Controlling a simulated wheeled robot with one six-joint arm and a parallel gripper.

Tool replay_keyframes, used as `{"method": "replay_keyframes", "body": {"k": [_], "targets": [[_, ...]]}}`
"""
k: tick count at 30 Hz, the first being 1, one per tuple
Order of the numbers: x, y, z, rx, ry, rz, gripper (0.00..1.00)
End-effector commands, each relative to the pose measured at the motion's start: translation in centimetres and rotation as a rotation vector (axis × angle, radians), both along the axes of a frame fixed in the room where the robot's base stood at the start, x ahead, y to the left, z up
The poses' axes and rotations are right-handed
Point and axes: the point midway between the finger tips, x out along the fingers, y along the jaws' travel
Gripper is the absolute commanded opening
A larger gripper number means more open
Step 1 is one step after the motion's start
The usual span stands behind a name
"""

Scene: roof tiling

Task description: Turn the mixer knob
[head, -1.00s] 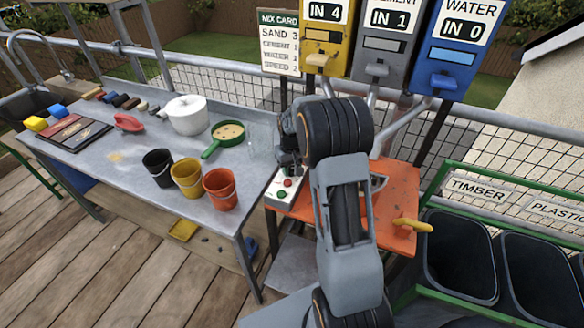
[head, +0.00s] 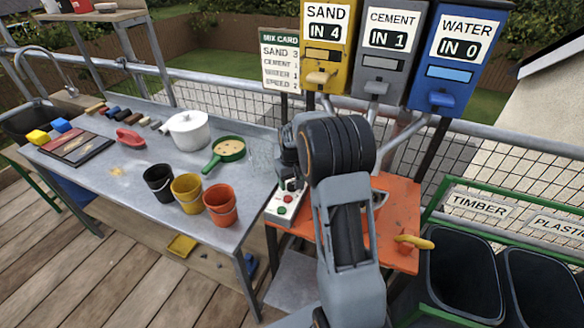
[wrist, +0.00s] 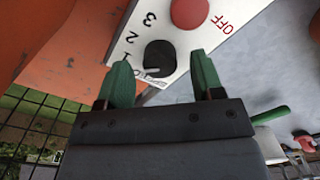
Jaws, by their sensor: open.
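The mixer knob (wrist: 160,57) is a round black knob on a white control panel (wrist: 187,48) in the wrist view. The numbers 1, 2 and 3 stand to its left, and a label by it is partly hidden. I cannot tell which number it points at. My gripper (wrist: 162,75) has two green fingers, open, one on each side of the knob's near edge. I cannot tell whether they touch it.
A red button (wrist: 189,12) marked OFF sits beside the knob. In the head view are the orange table (head: 395,195) with a yellow handle (head: 413,242), a mix card (head: 281,60), and sand, cement and water dispensers. Buckets stand on the grey bench (head: 100,200) at left.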

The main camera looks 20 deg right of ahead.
Motion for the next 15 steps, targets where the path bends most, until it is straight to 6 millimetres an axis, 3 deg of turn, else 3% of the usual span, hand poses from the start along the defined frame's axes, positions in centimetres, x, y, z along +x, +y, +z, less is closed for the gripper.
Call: {"method": "replay_keyframes", "body": {"k": [15], "targets": [[0.1, 0.0, 9.9, -0.001, -0.003, 0.000, 0.61]]}}
